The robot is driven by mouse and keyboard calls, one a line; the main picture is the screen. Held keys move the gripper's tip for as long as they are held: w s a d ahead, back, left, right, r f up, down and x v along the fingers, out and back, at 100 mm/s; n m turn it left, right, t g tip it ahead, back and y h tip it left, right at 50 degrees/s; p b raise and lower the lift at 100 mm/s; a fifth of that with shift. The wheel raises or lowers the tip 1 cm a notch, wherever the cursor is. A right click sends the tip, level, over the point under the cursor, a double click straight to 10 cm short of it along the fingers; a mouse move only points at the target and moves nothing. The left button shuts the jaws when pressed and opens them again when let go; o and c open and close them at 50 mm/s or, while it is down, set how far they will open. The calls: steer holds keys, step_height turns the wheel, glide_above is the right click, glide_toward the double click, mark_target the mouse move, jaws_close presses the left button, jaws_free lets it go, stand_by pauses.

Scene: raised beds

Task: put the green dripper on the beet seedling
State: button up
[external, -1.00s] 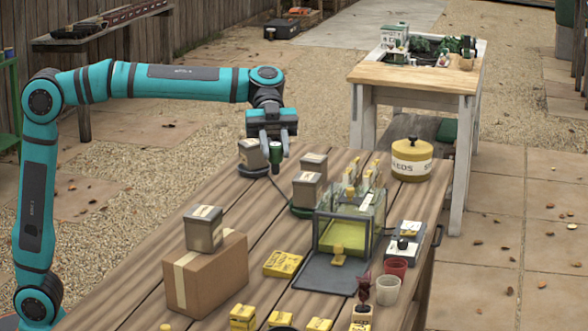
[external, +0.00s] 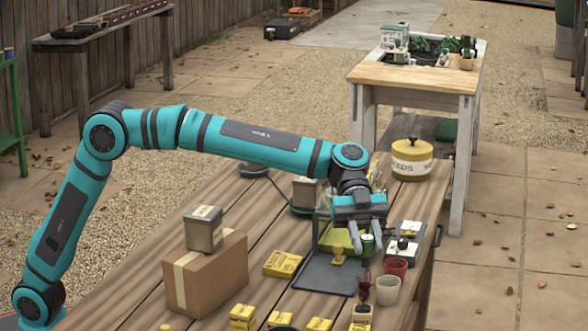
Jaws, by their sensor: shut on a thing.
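My gripper (external: 360,245) is shut on the green dripper (external: 367,246), a small dark green cylinder held upright between the fingers. It hangs above the right part of the table, in front of the clear case. The beet seedling (external: 364,285), with dark red leaves, stands near the table's front right, in a small holder with a yellow label (external: 361,318). The dripper is above and behind the seedling in the picture, apart from it. My gripper and wrist hide much of the case.
A red cup (external: 395,268) and a pale cup (external: 387,289) stand just right of the seedling. A grey device (external: 403,250) lies behind them. Left are a dark mat (external: 322,277), a yellow packet (external: 282,264) and a cardboard box (external: 206,276) bearing a tin (external: 204,230). Yellow boxes line the front.

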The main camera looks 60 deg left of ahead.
step_height(320, 180, down, 10)
steer(key=shift+d+f, duration=0.1)
stand_by(0.4)
steer(key=o, duration=0.9)
steer(key=shift+o, duration=0.2)
steer(key=shift+w+a, duration=0.1)
steer(key=shift+a, duration=0.1)
steer(key=v, duration=1.1)
steer(key=shift+a+r, duration=0.25)
steer(key=shift+a, duration=0.05)
